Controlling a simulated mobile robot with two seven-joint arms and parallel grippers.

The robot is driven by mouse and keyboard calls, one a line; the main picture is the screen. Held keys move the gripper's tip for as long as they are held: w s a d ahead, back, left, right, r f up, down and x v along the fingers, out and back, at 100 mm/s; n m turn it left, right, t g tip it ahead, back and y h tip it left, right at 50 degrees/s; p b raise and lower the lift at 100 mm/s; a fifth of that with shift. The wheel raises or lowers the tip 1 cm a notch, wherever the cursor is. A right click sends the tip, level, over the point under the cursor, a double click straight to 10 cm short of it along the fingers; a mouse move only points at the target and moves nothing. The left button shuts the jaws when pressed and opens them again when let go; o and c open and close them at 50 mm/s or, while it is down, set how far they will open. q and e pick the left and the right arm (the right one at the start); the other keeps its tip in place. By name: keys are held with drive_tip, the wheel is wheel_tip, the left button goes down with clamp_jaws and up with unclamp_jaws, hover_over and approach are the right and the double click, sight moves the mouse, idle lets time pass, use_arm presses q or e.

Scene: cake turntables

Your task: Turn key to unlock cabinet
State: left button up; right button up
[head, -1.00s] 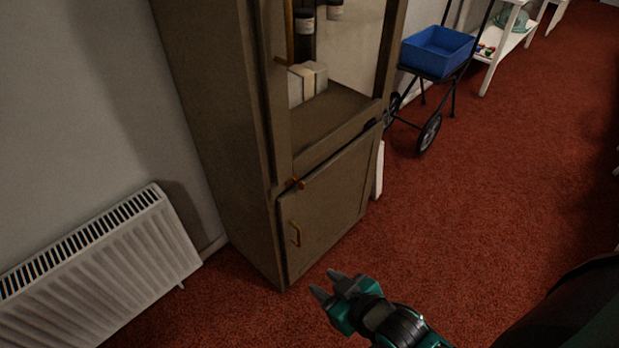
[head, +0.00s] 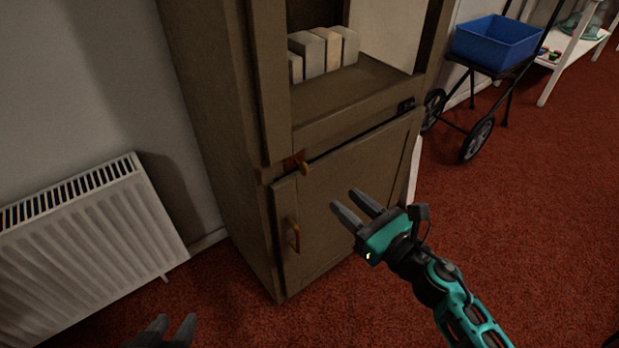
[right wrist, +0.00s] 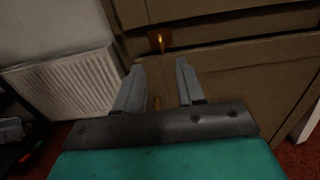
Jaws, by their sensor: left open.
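The tall brown cabinet (head: 215,130) stands ahead, its lower door (head: 375,160) looking closed. A small brass-coloured key (head: 304,168) sticks out at the door's upper left corner; it also shows in the right wrist view (right wrist: 160,40). A brass-coloured handle (head: 292,234) is lower on the door's left side. My right gripper (head: 347,200) is open and empty, in front of the door, right of and below the key. In the right wrist view the key shows beyond the fingertips. My left gripper (head: 172,322) is open at the bottom left edge, mostly out of frame.
A white radiator (head: 90,235) stands along the wall at left. Pale blocks (head: 325,52) sit on the cabinet's upper shelf. A wheeled cart with a blue bin (head: 495,42) and a white shelf (head: 565,60) are at the back right. The red carpet at right is clear.

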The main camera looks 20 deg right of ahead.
sight(308, 167)
drive_tip(key=x, duration=1.2)
drive_tip(key=shift+w+a+p, duration=0.15)
drive_tip(key=shift+w+p, duration=0.1)
drive_tip(key=shift+p, duration=0.1)
clamp_jaws()
